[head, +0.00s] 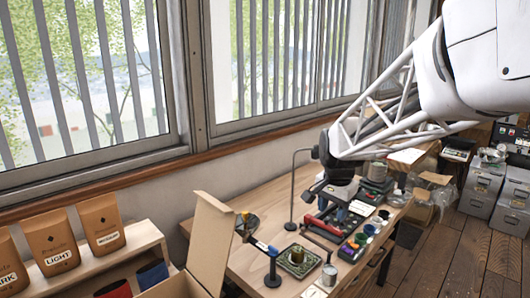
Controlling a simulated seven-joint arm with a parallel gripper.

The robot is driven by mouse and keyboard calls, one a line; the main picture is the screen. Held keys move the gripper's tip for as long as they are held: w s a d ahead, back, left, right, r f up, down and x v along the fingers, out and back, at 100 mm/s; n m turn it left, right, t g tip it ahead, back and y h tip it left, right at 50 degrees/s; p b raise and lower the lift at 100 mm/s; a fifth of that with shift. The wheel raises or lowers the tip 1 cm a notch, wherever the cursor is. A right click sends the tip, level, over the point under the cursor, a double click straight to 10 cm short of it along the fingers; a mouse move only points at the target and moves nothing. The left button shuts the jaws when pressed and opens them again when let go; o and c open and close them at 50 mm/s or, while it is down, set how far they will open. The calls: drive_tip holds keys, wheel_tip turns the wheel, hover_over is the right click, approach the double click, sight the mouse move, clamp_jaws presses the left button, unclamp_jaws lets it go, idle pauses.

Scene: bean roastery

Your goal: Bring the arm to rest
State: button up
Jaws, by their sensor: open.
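My arm reaches in from the upper right, with white links and an open white truss section. It ends in a dark wrist above the wooden workbench (255,262). My gripper (314,196) hangs below the wrist, over the back middle of the bench. It is small and dark in this view. It is open, and I see nothing held in it. The exact gap between its fingers and the items below is hard to judge.
A thin lamp stand (292,190) rises just left of my gripper. A green board (297,261), a metal cup (329,275) and several tools crowd the bench. Coffee bags (106,228) stand on a shelf at left. Windows line the back; grey boxes (481,187) stand at right.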

drive_tip(key=s+f+n+t, duration=0.1)
drive_tip(key=s+n, duration=0.7)
drive_tip(key=s, duration=2.2)
drive_tip(key=shift+s+d, duration=0.15)
drive_tip(key=shift+d, duration=0.2)
idle(0.5)
